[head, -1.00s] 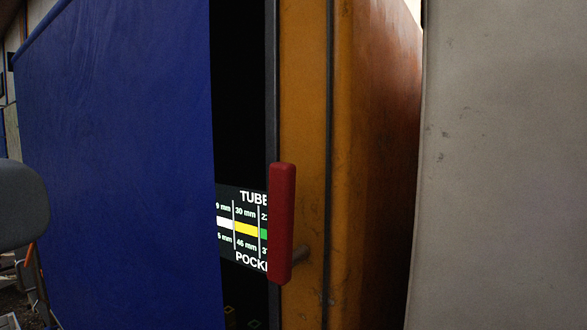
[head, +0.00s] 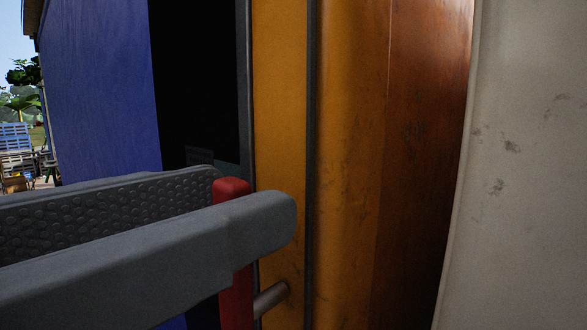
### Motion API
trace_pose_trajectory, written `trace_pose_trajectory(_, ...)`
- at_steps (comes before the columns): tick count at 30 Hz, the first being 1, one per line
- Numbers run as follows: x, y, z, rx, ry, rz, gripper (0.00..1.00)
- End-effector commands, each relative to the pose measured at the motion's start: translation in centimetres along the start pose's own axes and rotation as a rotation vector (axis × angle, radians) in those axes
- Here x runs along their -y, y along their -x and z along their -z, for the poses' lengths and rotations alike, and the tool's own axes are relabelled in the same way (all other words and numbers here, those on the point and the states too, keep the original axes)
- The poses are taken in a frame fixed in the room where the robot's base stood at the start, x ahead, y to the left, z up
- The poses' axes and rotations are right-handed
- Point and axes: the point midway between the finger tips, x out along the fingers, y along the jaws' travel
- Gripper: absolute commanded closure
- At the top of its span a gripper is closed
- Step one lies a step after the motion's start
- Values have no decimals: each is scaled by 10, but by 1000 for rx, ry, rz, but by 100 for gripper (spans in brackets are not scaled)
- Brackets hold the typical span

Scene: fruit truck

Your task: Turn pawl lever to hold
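The red lever handle (head: 232,187) stands upright in front of the orange panel edge, just left of a short grey metal peg (head: 270,299). I take it to be the pawl lever. My gripper (head: 256,193) reaches in from the left with two grey fingers. The far finger shows its bumpy inner pad and ends close to the lever's left side. The near finger crosses in front of the lever and hides its middle. The fingers stand apart on either side of the lever; contact is not clear.
An orange panel (head: 348,150) with a dark seam stands right behind the lever. A pale scuffed panel (head: 520,160) fills the right side. A blue panel (head: 105,105) stands at the left, with a dark gap (head: 195,75) beside it. Open outdoor ground shows far left.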

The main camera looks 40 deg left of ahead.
Motion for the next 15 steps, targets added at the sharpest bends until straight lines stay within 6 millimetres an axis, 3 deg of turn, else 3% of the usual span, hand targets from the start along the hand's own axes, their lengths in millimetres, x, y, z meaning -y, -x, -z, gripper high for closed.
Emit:
trace_pose_trajectory(6,0,-18,0,0,0,0,62)
trace_pose_trajectory(15,0,-20,0,0,0,0,64)
